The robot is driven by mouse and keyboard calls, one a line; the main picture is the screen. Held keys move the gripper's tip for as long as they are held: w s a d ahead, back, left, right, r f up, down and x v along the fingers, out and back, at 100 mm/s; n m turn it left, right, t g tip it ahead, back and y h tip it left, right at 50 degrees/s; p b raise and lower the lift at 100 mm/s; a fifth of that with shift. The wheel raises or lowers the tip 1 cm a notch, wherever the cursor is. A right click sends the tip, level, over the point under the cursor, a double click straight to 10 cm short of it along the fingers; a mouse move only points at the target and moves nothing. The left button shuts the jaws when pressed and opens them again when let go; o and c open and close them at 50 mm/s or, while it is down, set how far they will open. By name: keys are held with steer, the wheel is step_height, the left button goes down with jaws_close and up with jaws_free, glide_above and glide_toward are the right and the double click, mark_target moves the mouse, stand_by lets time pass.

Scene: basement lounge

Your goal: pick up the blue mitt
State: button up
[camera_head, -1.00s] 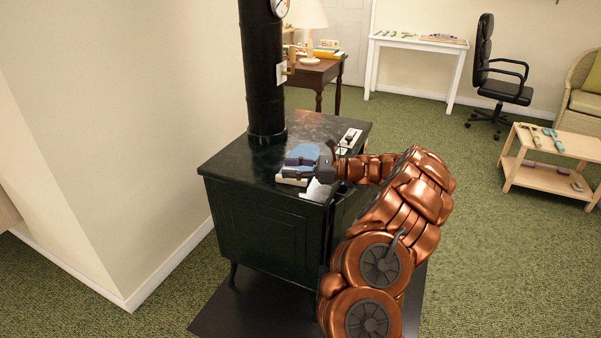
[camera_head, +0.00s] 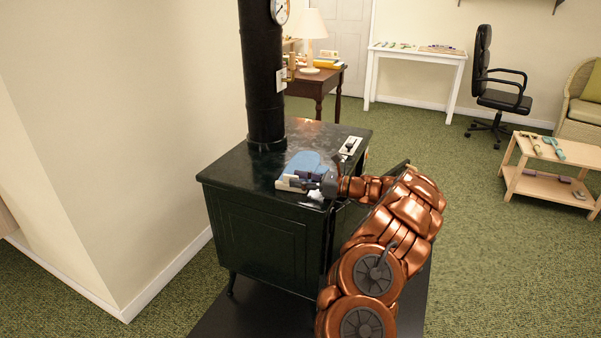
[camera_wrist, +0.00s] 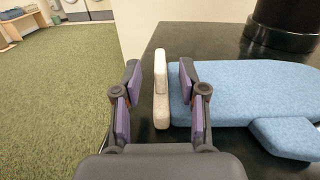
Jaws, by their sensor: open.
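The blue mitt (camera_head: 306,162) lies flat on the top of a black stove (camera_head: 240,165), its cream cuff toward the front edge. In the wrist view the mitt (camera_wrist: 250,92) stretches to the right, with its thumb at lower right. Its cream cuff (camera_wrist: 161,95) runs upright in the picture. My gripper (camera_wrist: 159,75) is open, one purple-padded finger on each side of the cuff. No contact with the cuff is visible. In the head view my gripper (camera_head: 308,183) is low at the cuff end and hides part of it.
A black stovepipe (camera_head: 262,80) rises behind the mitt. A small white plate with a dark knob (camera_head: 349,146) is at the stove's right. A wall stands left. A low wooden table (camera_head: 540,178) and office chair (camera_head: 497,85) are farther right, with open green carpet between.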

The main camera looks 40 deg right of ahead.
steer(key=shift+x, duration=1.05)
steer(key=shift+c, duration=0.3)
jaws_close()
